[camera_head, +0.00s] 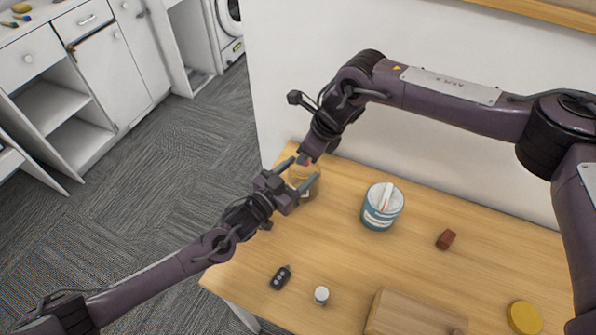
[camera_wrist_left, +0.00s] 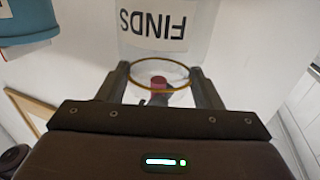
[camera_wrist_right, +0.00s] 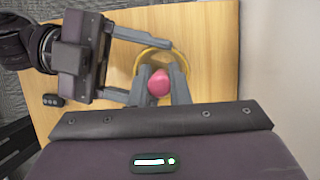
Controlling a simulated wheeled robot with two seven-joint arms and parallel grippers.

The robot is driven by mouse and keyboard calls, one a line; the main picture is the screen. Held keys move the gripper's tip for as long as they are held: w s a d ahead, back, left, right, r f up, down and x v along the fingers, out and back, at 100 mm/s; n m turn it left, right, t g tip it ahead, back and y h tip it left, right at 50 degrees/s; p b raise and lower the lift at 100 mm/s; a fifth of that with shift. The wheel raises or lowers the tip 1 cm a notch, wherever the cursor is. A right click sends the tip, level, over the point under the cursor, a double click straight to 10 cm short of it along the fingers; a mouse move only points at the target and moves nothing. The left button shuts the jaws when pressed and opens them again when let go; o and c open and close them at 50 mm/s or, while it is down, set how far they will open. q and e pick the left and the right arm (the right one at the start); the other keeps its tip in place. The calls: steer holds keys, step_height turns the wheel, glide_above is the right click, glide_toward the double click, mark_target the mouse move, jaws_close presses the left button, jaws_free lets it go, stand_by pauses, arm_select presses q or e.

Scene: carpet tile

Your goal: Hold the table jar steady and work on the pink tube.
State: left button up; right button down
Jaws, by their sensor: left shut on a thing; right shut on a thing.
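The table jar (camera_head: 307,191) is clear, with a gold rim and a white label reading FINDS (camera_wrist_left: 155,22). It stands at the back left of the table, its rim ringed in the right wrist view (camera_wrist_right: 136,63). My left gripper (camera_head: 298,176) is shut on the jar, one finger on each side near the rim. My right gripper (camera_wrist_right: 161,86) comes from above and is shut on the pink tube (camera_wrist_right: 158,82). The tube's end shows at the jar mouth in the left wrist view (camera_wrist_left: 158,81). How deep it sits is unclear; the fingers hide its sides.
A blue tub with a white lid (camera_head: 378,217) stands right of the jar. A red-brown block (camera_head: 446,239), a black key fob (camera_head: 281,277), a small white-topped pot (camera_head: 321,295), a wooden box (camera_head: 412,317) and a yellow disc (camera_head: 524,317) lie nearer. The wall is close behind.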

steer(key=shift+f, duration=1.45)
steer(key=c, duration=1.3)
jaws_free()
steer(key=v, duration=1.2)
arm_select(q)
steer(key=o, duration=1.2)
